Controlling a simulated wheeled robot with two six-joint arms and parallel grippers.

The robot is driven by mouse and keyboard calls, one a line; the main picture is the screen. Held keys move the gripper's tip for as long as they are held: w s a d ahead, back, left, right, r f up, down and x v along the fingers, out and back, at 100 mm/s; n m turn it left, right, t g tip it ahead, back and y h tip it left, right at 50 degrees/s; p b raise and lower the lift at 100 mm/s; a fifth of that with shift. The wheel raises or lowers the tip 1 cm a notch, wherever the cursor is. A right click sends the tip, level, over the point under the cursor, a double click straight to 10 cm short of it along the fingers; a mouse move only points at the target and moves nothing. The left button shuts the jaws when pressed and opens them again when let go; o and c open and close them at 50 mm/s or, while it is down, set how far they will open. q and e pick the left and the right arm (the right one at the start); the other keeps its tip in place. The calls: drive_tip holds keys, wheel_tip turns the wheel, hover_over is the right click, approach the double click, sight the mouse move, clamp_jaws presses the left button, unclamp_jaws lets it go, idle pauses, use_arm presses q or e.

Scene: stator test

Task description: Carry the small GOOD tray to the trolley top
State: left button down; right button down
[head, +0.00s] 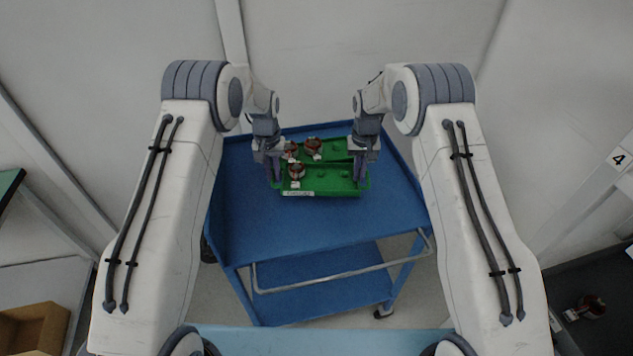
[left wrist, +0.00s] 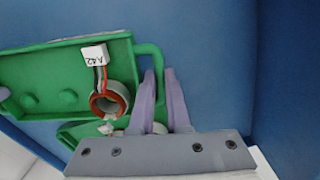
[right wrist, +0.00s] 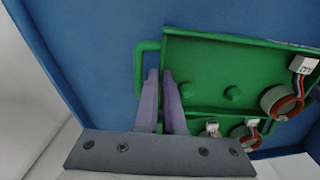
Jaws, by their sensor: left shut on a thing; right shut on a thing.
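The small green tray (head: 340,187) is over the blue top of the trolley (head: 285,226), toward its far side; I cannot tell whether it rests on it. My left gripper (head: 275,178) is shut on the tray's left handle, which shows in the left wrist view (left wrist: 158,68). My right gripper (head: 358,178) is shut on its right handle, seen in the right wrist view (right wrist: 140,70). The front label is too small to read surely. A stator tag (left wrist: 95,56) reads A42.
The near part of the trolley top is clear. A push handle (head: 340,277) and lower shelf (head: 320,298) are at its near side. A cardboard box (head: 35,328) is at lower left. Another stator (head: 592,306) lies on a dark surface at lower right. Pale walls stand behind.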

sight(276, 192)
use_arm(q)
drive_tip(key=shift+f, duration=0.15)
use_arm(e)
drive_tip(key=shift+f, duration=0.2)
